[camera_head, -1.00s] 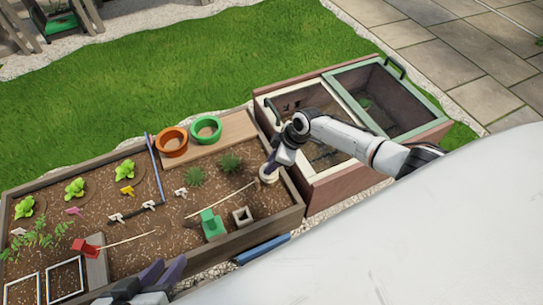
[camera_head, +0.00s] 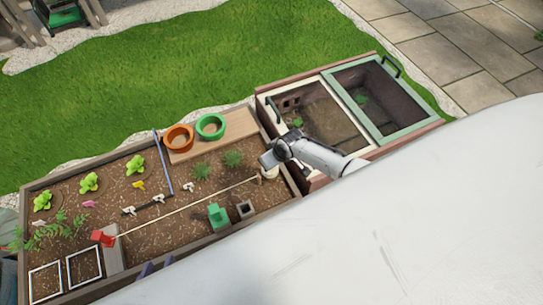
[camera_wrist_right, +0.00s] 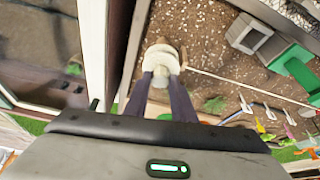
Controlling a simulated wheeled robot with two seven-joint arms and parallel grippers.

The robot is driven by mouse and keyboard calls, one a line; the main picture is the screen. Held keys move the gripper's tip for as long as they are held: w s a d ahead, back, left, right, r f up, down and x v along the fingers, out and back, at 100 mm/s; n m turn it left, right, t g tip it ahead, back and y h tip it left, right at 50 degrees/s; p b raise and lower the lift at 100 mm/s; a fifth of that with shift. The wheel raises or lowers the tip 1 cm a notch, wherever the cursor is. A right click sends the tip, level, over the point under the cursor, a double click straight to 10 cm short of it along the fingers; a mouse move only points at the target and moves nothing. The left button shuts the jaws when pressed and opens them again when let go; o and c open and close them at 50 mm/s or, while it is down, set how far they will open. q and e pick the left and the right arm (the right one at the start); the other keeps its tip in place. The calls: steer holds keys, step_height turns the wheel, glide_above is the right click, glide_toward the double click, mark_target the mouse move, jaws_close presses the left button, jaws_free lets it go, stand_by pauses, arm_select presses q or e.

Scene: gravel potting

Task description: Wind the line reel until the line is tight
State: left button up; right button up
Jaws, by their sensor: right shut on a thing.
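The pale round line reel (camera_head: 269,172) stands at the right end of the soil bed. It also shows in the right wrist view (camera_wrist_right: 162,52). My right gripper (camera_wrist_right: 160,85) is shut on the reel's small knob (camera_wrist_right: 158,70). In the head view the right gripper (camera_head: 267,161) hides part of the reel. The pale line (camera_head: 180,207) runs straight across the soil from near the reel to the red block (camera_head: 103,238) at the left.
A green block (camera_head: 217,214) and a grey hollow block (camera_head: 245,209) stand near the line. Orange (camera_head: 178,138) and green (camera_head: 210,125) pots sit on a wooden board. A cold frame (camera_head: 345,105) adjoins the bed. Seedlings and small markers stand behind the line.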

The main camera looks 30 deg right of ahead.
stand_by(0.3)
steer(key=o, duration=1)
steer(key=shift+r, duration=0.15)
arm_select(q)
steer(key=r+p, duration=0.1)
steer(key=p, duration=0.2)
steer(key=a+r+p, duration=0.1)
steer(key=r+p, duration=0.1)
steer(key=p, duration=0.2)
steer(key=shift+s+m+g, duration=0.1)
steer(key=shift+m+g, duration=0.2)
steer(key=shift+m, duration=0.1)
arm_select(e)
steer(key=v, duration=1)
steer(key=shift+s, duration=0.15)
